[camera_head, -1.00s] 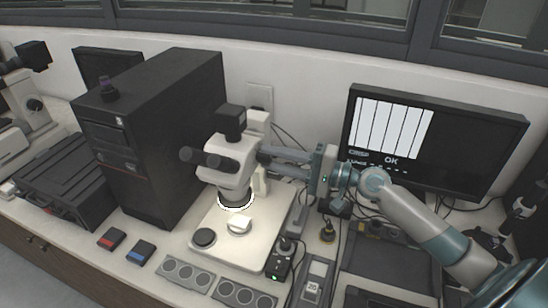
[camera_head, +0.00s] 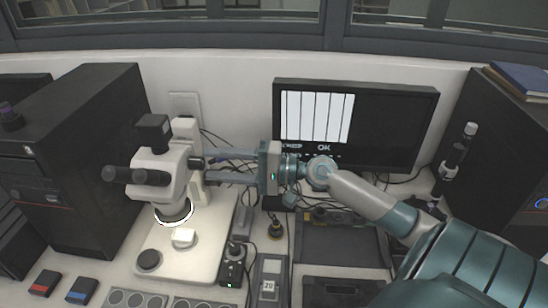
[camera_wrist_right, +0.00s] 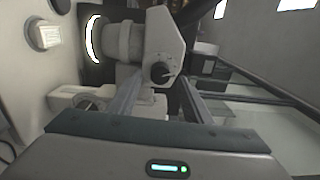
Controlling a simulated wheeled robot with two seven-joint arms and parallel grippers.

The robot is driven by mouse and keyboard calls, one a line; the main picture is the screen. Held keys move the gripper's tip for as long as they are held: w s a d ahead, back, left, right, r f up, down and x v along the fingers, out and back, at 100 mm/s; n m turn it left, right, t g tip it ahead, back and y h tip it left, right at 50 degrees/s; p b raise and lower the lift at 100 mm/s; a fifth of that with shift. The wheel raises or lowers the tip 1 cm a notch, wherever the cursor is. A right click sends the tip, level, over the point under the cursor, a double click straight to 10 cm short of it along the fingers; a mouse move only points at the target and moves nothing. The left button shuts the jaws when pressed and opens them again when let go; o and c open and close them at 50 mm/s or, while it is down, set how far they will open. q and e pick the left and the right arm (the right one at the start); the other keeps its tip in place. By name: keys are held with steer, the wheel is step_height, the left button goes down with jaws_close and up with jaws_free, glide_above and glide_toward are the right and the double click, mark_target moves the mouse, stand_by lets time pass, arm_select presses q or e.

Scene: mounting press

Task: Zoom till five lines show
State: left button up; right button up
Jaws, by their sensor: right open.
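The white stereo microscope (camera_head: 160,172) stands on its pale base (camera_head: 205,248), with a glowing ring light (camera_head: 174,217) above a small white block (camera_head: 184,238). The monitor (camera_head: 390,125) shows a white field crossed by several dark vertical lines, with "OK" below it. My right gripper (camera_head: 207,168) reaches in from the right to the microscope's side. In the right wrist view its open fingers (camera_wrist_right: 158,82) are on either side of the dark zoom knob (camera_wrist_right: 160,72), and I see a gap around the knob. My left gripper is not in view.
A black computer tower (camera_head: 80,150) stands left of the microscope. A small control box (camera_head: 233,265) and cables lie right of the base. Another dark case (camera_head: 510,150) stands at far right.

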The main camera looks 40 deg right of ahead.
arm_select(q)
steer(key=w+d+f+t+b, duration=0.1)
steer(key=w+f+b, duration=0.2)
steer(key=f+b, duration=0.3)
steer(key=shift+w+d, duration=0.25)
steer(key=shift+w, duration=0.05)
arm_select(e)
steer(key=v, duration=1.4)
steer(key=shift+s+d, duration=0.2)
steer(key=shift+s, duration=0.05)
